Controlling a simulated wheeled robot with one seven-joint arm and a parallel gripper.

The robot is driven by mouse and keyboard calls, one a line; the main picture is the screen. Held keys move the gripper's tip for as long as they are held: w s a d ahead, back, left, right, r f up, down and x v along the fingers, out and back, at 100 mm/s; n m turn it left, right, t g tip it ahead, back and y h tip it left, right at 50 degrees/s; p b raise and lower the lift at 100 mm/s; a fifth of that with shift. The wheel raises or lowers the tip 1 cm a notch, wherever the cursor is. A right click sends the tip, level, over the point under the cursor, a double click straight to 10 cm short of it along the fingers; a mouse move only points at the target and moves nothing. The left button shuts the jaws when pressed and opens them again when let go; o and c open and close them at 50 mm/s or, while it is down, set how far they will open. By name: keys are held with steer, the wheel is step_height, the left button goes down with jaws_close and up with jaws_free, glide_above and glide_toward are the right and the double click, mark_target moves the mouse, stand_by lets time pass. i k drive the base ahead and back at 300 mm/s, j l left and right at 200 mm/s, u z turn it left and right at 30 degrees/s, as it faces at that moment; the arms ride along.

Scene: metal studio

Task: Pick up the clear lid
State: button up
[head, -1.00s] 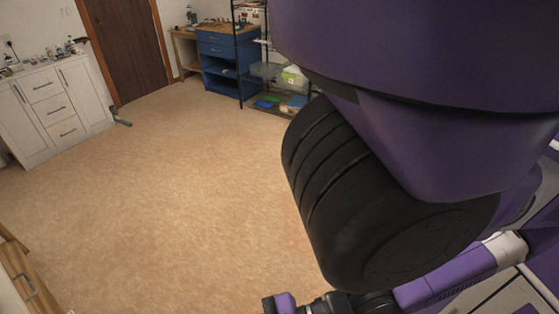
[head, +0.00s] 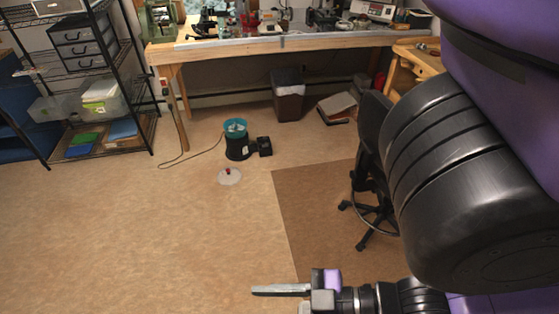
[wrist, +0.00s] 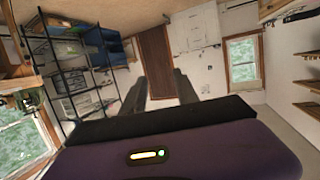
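The lid is not visible in the wrist view.
A workbench (head: 270,43) stands at the back, with a dark bin (head: 288,97) under it. A black wire shelf (head: 100,75) is at left, a swivel chair (head: 371,150) on a brown mat (head: 318,215) at right. A cord (head: 190,156) crosses the floor. Open floor surrounds the lid's front.

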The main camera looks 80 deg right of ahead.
mark_target(224, 178)
steer(key=z, duration=1.65)
steer(key=i+j, duration=0.4)
steer(key=i, duration=0.25)
steer(key=i+j+z, duration=0.1)
steer(key=i+j, duration=0.3)
steer(key=i, duration=0.25)
steer(key=i+j+z, duration=0.1)
steer(key=i+j, duration=0.35)
steer(key=i, duration=0.2)
steer(key=i+j, duration=0.5)
steer(key=i, duration=0.15)
